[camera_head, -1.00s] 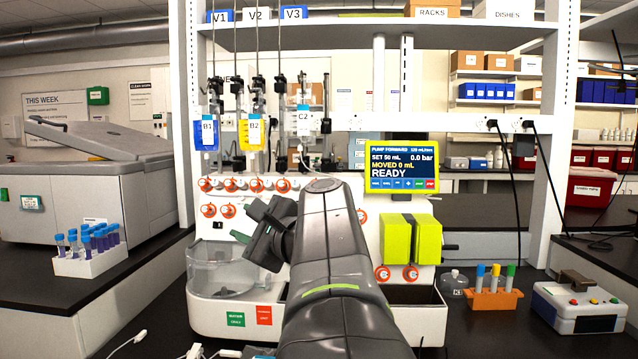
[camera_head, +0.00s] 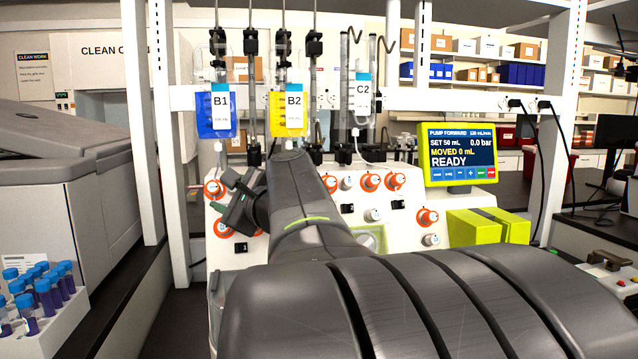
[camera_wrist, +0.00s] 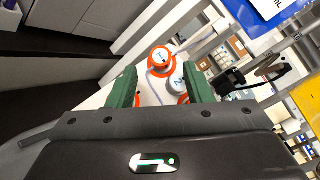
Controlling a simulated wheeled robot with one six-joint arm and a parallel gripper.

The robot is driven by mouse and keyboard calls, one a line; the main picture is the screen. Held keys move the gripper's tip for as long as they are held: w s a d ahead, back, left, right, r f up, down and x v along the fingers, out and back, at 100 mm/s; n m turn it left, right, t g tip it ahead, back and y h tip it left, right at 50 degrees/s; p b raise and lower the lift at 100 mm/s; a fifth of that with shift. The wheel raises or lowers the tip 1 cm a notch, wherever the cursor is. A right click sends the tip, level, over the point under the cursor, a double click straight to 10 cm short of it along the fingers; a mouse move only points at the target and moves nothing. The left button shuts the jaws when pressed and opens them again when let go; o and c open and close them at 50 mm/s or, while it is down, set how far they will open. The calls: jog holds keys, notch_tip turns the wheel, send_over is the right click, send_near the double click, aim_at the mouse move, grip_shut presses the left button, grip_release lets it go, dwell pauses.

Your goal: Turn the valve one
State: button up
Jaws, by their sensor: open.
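Valve one appears to be the orange-ringed knob with a white face (camera_wrist: 160,57), ahead of my fingertips in the wrist view. It seems to be the leftmost knob of the upper row (camera_head: 213,188) in the head view. My gripper (camera_wrist: 161,72) is open, its two green fingers spread to either side of the knob's line, with nothing between them that I can see held. In the head view my gripper (camera_head: 229,196) is by the left end of the machine's front and partly covers that area. Whether a finger touches the knob I cannot tell.
More orange-ringed knobs (camera_head: 370,182) line the panel, with a white knob (camera_wrist: 178,80) close beside valve one. Bags B1 (camera_head: 216,112) and B2 (camera_head: 288,110) hang above. The yellow-framed screen (camera_head: 461,156) reads READY. A tube rack (camera_head: 62,325) stands at left.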

aim_at(213, 187)
jog(key=x, duration=0.6)
jog(key=shift+w+a, duration=0.3)
jog(key=c, duration=1)
